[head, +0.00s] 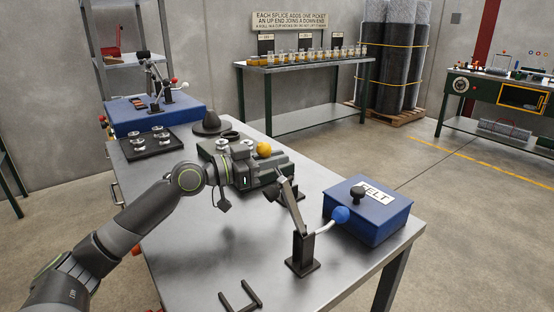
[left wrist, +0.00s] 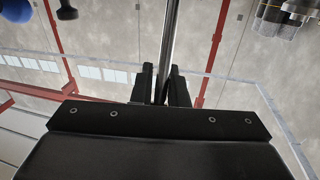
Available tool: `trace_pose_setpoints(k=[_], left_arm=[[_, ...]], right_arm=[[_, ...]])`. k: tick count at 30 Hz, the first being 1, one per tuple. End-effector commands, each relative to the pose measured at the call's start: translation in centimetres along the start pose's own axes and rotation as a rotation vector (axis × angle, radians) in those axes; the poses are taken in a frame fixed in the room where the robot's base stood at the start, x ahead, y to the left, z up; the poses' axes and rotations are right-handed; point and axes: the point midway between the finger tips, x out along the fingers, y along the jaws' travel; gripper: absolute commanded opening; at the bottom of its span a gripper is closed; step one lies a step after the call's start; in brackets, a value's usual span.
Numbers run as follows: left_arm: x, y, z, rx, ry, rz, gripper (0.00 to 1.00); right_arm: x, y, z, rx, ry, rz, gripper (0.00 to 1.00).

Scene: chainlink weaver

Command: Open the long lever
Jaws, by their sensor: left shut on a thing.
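A lever stands on a dark upright bracket (head: 303,252) near the table's front right. A grey bar (head: 291,203) rises from the bracket up and left to my gripper, and a thin rod with a blue ball knob (head: 340,214) sticks out to the right. My left gripper (head: 277,190) reaches over the table at the bar's upper end. In the left wrist view its dark fingers (left wrist: 160,85) are closed around a shiny metal rod (left wrist: 170,38), which looks like part of this lever. The grip point is partly hidden in the head view. My right gripper is out of view.
A blue box labelled FELT (head: 375,222) with a black knob stands close right of the lever. A yellow ball (head: 264,148) and dark fixtures lie behind my gripper. A black tray (head: 152,143) sits at the left. The table's front middle is mostly clear beyond a small dark bracket (head: 240,299).

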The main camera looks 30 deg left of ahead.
Motion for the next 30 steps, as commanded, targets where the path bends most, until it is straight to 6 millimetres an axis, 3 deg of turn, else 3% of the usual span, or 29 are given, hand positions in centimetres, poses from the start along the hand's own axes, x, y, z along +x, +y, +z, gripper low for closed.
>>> trace_pose_setpoints(k=[1,19,20,24,30], left_arm=[[0.03,-0.07,-0.88,0.005,0.016,-0.003,0.0],[0.03,-0.07,-0.88,0.005,0.016,-0.003,0.0],[0.03,-0.07,-0.87,0.005,0.016,-0.003,0.17],[0.03,-0.06,-0.81,0.005,0.015,-0.002,0.36],[0.03,-0.05,-0.53,0.003,0.012,-0.002,0.39]], right_arm=[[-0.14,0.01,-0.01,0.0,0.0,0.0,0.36],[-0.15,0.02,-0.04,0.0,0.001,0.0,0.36],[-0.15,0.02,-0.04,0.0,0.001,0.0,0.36],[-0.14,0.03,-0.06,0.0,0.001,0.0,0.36],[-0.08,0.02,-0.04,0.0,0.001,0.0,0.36]])
